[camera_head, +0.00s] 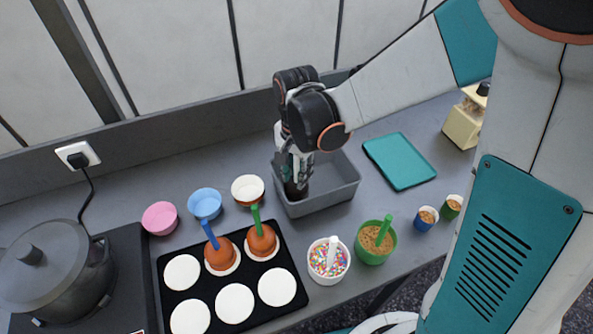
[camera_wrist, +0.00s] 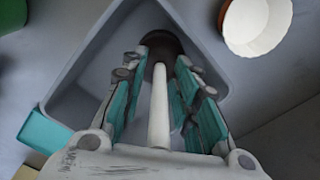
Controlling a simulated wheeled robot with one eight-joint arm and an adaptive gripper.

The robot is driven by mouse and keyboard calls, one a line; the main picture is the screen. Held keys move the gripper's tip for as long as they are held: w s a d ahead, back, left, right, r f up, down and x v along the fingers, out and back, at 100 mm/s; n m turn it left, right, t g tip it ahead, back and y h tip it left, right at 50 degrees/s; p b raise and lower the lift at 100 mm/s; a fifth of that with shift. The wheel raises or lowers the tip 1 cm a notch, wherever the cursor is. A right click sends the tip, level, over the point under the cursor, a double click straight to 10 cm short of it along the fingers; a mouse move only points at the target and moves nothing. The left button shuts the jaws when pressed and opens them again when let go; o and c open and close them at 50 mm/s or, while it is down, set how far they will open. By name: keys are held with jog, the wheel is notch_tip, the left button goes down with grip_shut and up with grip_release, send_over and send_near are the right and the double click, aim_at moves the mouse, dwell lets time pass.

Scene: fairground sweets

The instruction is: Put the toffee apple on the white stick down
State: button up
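The toffee apple on the white stick (camera_wrist: 158,112) is dark brown; its apple (camera_head: 295,190) shows below my gripper, inside the grey bin (camera_head: 318,202). In the wrist view, the white stick stands between my fingers, with a gap on each side. My gripper (camera_wrist: 162,66) is open around the stick, its fingertips just above or beside the apple. Much of the apple is hidden by the fingers; I cannot tell exactly how it touches the bin floor.
A black tray (camera_head: 263,284) holds white discs, two with brown apples on blue (camera_head: 220,256) and green (camera_head: 262,240) sticks. Pink, blue and white cups stand behind it. A teal board (camera_head: 400,162) lies right.

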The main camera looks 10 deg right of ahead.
dwell(0.3)
notch_tip(320, 180, up, 12)
jog(key=p, duration=0.4)
jog(key=shift+s+f, duration=0.1)
jog(key=shift+s+d+r, duration=0.15)
jog(key=shift+d+r, duration=0.05)
jog(key=shift+r, duration=0.3)
jog(key=s+d+r+n+t, duration=0.6)
jog(key=s+d+n, duration=0.3)
jog(key=s, duration=0.3)
jog(key=shift+d+r+t, duration=0.25)
jog(key=shift+d+t, duration=0.3)
jog(key=shift+t, duration=0.05)
